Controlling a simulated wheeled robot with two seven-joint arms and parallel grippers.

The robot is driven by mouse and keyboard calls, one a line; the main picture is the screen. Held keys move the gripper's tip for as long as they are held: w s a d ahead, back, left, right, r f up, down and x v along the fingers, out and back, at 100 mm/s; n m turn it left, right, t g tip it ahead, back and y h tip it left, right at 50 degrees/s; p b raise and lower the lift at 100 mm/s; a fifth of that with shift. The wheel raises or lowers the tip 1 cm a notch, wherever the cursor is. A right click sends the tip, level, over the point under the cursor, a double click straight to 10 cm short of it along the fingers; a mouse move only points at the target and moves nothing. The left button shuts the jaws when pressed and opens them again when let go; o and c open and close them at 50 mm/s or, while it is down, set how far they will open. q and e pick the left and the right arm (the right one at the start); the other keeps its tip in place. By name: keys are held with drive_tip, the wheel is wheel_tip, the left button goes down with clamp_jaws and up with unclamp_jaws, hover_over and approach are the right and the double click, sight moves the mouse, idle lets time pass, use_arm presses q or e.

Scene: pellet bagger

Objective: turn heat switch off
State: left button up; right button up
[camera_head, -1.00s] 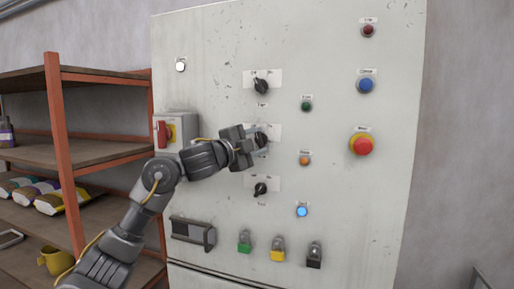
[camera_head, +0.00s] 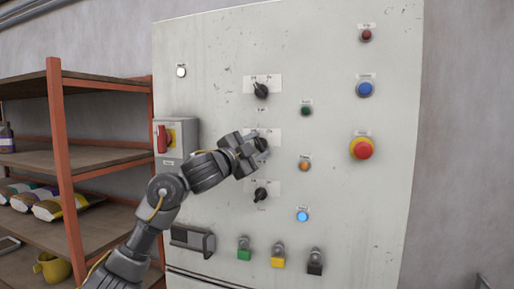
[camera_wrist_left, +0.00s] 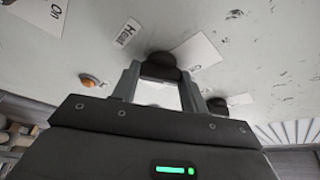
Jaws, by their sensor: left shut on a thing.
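The heat switch is a black rotary knob (camera_head: 263,143) on a white label plate, the middle of three stacked on the pale cabinet. My left gripper (camera_head: 257,149) is at this knob, tilted, and covers much of it. In the left wrist view the knob (camera_wrist_left: 160,68) sits between the two fingertips (camera_wrist_left: 158,86), with a label reading "Heat" (camera_wrist_left: 127,33) beside it. The gripper is shut on the knob. The pointer's exact direction is hidden by the fingers. My right gripper is not in view.
Similar knobs sit above (camera_head: 261,90) and below (camera_head: 261,194). To the right are a lit orange lamp (camera_head: 304,165), a lit blue lamp (camera_head: 302,215) and a red emergency button (camera_head: 362,148). A red-handled switch box (camera_head: 174,138) is left of the arm. A shelf (camera_head: 100,158) stands farther left.

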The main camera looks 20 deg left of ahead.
use_arm(q)
drive_tip(key=o, duration=1)
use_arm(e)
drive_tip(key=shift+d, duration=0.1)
use_arm(q)
drive_tip(key=shift+s, duration=0.1)
drive_tip(key=shift+s+a+f, duration=0.15)
drive_tip(key=shift+s, duration=0.15)
drive_tip(key=b+v, duration=0.1)
drive_tip(key=v, duration=0.9)
drive_tip(key=shift+b, duration=0.4)
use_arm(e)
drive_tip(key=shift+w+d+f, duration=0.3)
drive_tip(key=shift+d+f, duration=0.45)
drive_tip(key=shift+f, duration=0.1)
use_arm(q)
drive_tip(key=shift+w, duration=0.1)
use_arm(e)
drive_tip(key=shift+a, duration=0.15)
